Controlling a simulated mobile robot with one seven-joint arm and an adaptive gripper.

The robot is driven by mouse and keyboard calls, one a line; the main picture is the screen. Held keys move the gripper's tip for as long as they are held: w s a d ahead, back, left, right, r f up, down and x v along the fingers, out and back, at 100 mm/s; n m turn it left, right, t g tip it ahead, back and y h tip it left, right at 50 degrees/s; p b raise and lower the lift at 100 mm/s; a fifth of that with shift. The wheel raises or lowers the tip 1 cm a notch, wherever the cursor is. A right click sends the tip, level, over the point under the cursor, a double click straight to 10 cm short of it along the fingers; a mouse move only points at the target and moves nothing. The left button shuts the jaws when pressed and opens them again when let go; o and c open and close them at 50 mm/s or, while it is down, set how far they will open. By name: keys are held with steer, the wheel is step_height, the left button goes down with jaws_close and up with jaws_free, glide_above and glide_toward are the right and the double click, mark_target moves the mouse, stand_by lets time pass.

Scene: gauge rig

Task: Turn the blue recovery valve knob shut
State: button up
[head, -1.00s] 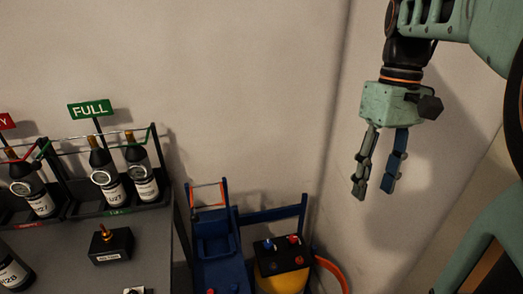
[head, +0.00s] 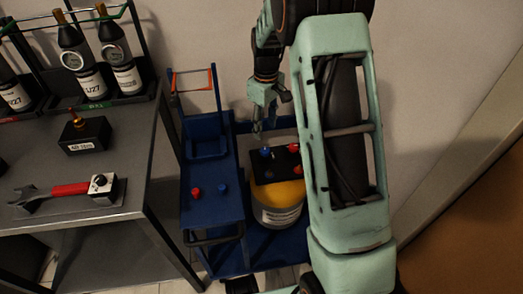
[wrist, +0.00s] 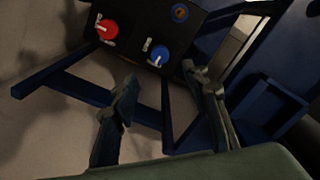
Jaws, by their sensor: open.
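The blue recovery valve knob (head: 266,152) sits on a black block (head: 272,168) on top of a yellow and grey cylinder (head: 279,203). A red knob (head: 293,148) is beside it. In the wrist view the blue knob (wrist: 158,56) has a pale pointer and lies just beyond the fingertips, roughly between them. The red knob (wrist: 107,29) is to its upper left. My gripper (head: 264,134) is open and empty, just above the blue knob, fingers pointing down. In the wrist view the fingers of my gripper (wrist: 161,76) are apart; contact with the knob is not seen.
A blue cart (head: 210,165) stands left of the cylinder, with a small red knob (head: 195,191) and blue knob (head: 223,188) on it. Walls stand close behind.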

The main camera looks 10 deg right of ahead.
mark_target(265, 150)
step_height(265, 150, down, 10)
steer(key=b, duration=0.3)
steer(key=shift+c, duration=0.7)
steer(key=shift+d, duration=0.1)
jaws_close()
